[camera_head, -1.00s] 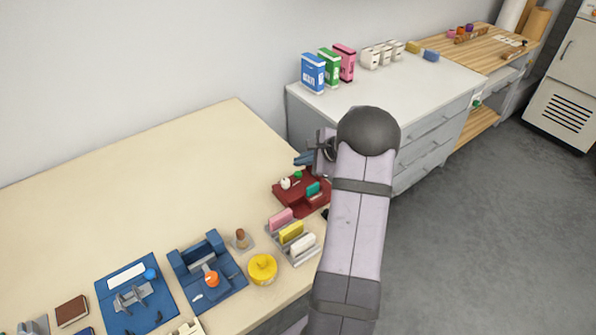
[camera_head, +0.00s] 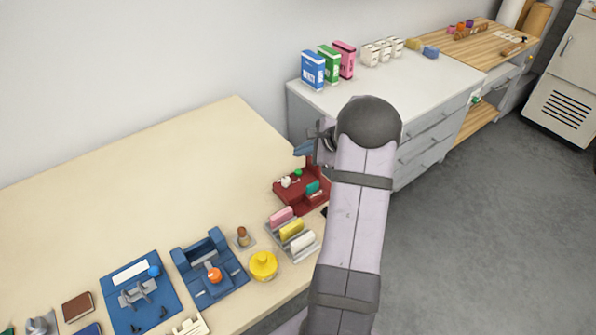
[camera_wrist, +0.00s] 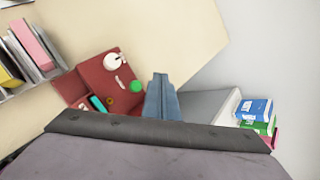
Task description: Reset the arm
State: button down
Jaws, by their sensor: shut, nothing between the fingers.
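My gripper (camera_head: 303,149) is above the back right corner of the cream table (camera_head: 150,150), near a red tray (camera_head: 316,200). Its blue-grey fingers are together and empty. In the wrist view my gripper (camera_wrist: 161,90) points out past the table's edge, beside the red tray (camera_wrist: 97,66). The tray holds a small white round item (camera_head: 286,182), a green item (camera_head: 298,173) and a teal item (camera_head: 313,187). My arm hides part of the scene behind it.
A grey rack (camera_head: 307,252) holds pink, yellow and white blocks. A yellow round container (camera_head: 263,264) and blue fixtures (camera_head: 213,286) stand to its left. Blue, green and pink boxes (camera_head: 313,70) stand on the grey cabinet (camera_head: 400,84) behind. The table's back left is clear.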

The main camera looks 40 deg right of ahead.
jog(key=s+a+r+n+g+y, duration=0.1)
jog(key=s+a+n+g, duration=0.4)
jog(key=a, duration=0.6)
jog(key=s+a+n+g+y, duration=0.1)
jog(key=s+a+n, duration=0.35)
jog(key=a, duration=0.75)
jog(key=s+a+n+g+h, duration=0.1)
jog(key=s+a+n+h, duration=0.1)
jog(key=s+a+n, duration=0.2)
jog(key=s+a+n+g+h, duration=0.2)
jog(key=s+a+n, duration=0.2)
jog(key=s+n, duration=0.7)
jog(key=shift+s, duration=1.05)
